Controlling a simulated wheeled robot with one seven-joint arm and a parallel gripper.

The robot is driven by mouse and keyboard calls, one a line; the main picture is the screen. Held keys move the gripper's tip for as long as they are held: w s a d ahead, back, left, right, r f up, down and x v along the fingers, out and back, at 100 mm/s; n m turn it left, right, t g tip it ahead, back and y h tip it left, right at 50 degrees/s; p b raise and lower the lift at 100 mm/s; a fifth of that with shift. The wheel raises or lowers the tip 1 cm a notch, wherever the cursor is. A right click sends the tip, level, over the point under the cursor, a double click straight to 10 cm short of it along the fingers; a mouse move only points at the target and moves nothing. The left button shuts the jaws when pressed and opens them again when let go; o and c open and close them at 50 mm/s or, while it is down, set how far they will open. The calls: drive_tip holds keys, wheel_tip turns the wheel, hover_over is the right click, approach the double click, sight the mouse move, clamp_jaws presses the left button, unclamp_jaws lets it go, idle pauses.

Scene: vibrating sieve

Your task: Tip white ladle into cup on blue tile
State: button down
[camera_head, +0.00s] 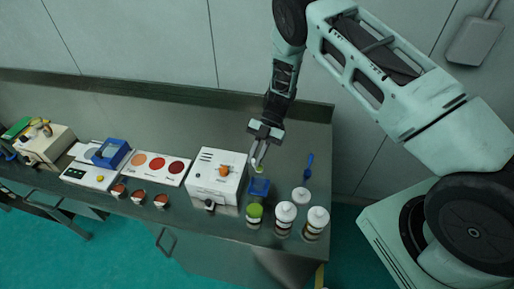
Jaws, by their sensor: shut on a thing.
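My gripper (259,153) points down above the right part of the bench. It is shut on a small pale thing, probably the white ladle (257,163), with a yellow-green spot at its lower end. The ladle's tilt is too small to tell. Just below it in the picture is a small blue thing (259,188), perhaps the blue tile, right of the white machine. I cannot make out a separate cup on it.
A white machine (215,180) with an orange knob stands close left. A green-lidded jar (254,212) and two white-lidded jars (286,212) (317,219) stand in front. A blue spoon (309,163) is at right. Small red-filled cups (138,196) stand further left.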

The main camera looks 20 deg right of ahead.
drive_tip(key=shift+s+a+f+t+h+p, duration=0.55)
drive_tip(key=shift+s+f+t+h, duration=0.25)
drive_tip(key=shift+t, duration=0.3)
drive_tip(key=s+f+t+h+b, duration=0.1)
drive_tip(key=a+f+t+h+b, duration=0.1)
drive_tip(key=shift+s+f+n+t+b, duration=0.25)
drive_tip(key=shift+s+n+t+b, duration=0.1)
drive_tip(key=shift+n+t, duration=0.05)
drive_tip(key=shift+s+a+f+t+h+b, duration=0.25)
drive_tip(key=shift+s+f+t+h+b, duration=0.25)
drive_tip(key=shift+b, duration=2.85)
drive_tip(key=shift+s+a+f+t+h+b, duration=0.25)
drive_tip(key=shift+f+t+b, duration=0.4)
drive_tip(key=shift+b, duration=2.65)
drive_tip(key=shift+s+a+f+n+t+h+b, duration=0.2)
drive_tip(key=shift+f+t+h+b, duration=0.35)
drive_tip(key=shift+b, duration=2)
drive_tip(key=shift+s+a+f+n+t+h+b, duration=0.1)
drive_tip(key=shift+s+f+n+t+h+b, duration=0.4)
drive_tip(key=shift+b, duration=2)
drive_tip(key=shift+w+r+m, duration=0.15)
drive_tip(key=shift+w+m, duration=0.15)
